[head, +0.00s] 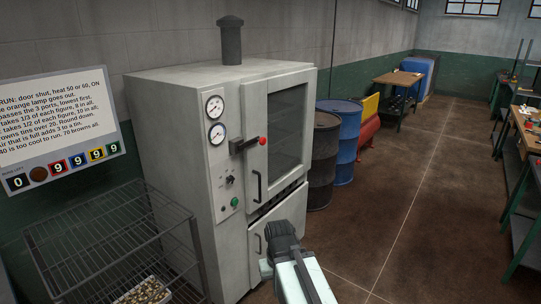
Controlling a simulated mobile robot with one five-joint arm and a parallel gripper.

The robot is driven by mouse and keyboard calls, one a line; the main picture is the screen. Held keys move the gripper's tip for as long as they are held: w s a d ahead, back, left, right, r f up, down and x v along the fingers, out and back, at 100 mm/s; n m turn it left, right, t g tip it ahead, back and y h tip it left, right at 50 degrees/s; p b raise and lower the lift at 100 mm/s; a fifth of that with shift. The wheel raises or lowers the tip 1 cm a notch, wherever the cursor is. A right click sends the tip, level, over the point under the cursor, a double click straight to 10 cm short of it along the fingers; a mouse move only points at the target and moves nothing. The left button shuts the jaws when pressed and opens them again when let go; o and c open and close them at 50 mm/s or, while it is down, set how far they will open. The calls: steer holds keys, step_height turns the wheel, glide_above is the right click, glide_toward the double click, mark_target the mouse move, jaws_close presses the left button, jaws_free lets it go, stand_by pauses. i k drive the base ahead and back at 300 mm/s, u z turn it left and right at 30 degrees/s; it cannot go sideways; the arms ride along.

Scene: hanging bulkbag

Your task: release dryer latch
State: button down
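The grey dryer (182,110) stands against the left wall in the head view. Its upper door (287,125), with a dark window and a black handle (256,187), sits flush in the front. The latch (243,145) is a dark bar across the door's left edge, ending in a red knob (263,141). It lies roughly level. My gripper (281,229) is dark and seen from behind, in front of the lower door and well below the latch, apart from it in the picture. Its fingertips cannot be made out.
A wire rack (120,235) with a tray of small pale pieces (144,292) stands at lower left. Black (323,160) and blue (346,135) drums stand beyond the dryer. A wall sign (55,118) hangs left. Open floor (420,220) lies right, before a green-legged bench (525,180).

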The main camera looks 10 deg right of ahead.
mark_target(263, 141)
steer(key=u, duration=0.95)
steer(key=i, duration=0.55)
steer(key=z, duration=0.1)
